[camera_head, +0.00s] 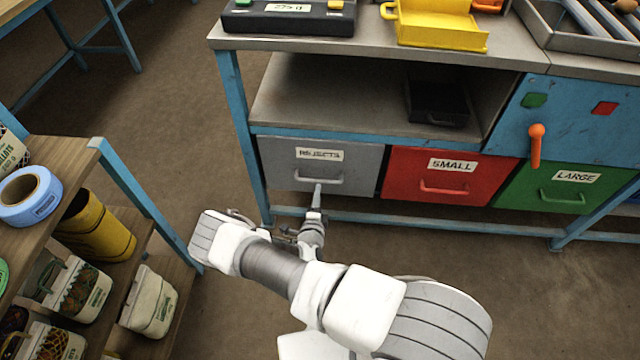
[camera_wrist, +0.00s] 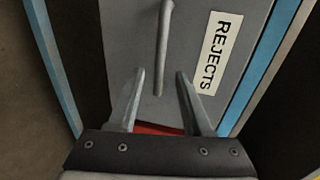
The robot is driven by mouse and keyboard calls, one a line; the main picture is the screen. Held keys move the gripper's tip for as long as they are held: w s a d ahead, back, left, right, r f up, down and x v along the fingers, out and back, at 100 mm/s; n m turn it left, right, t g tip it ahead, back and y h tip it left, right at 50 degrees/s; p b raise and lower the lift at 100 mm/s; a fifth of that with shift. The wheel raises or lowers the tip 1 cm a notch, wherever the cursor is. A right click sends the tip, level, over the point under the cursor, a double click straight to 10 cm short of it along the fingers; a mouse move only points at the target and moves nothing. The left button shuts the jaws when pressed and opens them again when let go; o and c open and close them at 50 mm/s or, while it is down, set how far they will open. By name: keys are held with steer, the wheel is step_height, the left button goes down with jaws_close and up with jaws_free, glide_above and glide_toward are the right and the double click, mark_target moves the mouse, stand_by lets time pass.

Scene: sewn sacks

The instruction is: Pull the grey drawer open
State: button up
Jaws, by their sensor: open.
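The grey drawer (camera_head: 290,158) with a "REJECTS" label is at the left of a row of drawers under the bench. It looks shut, its front about level with the red one. Its bar handle (camera_head: 318,178) is low on the front. My gripper (camera_head: 317,190) is in front of the handle. In the wrist view the same grey drawer (camera_wrist: 130,50) and its handle (camera_wrist: 163,50) show, turned on their side. There my gripper (camera_wrist: 160,78) is open, its fingers either side of the handle's near end. I cannot tell whether they touch it.
A red "SMALL" drawer (camera_head: 445,178) and a green "LARGE" drawer (camera_head: 550,190) are to the right. An orange lever (camera_head: 536,145) stands above the green one. A wooden shelf (camera_head: 60,150) with goods is at the left. Bare floor (camera_head: 180,90) lies between shelf and bench.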

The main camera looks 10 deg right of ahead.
mark_target(320, 180)
steer(key=b+x, duration=0.2)
steer(key=x, duration=0.5)
steer(key=shift+w+d, duration=0.1)
steer(key=shift+w, duration=0.25)
jaws_close()
stand_by(1.0)
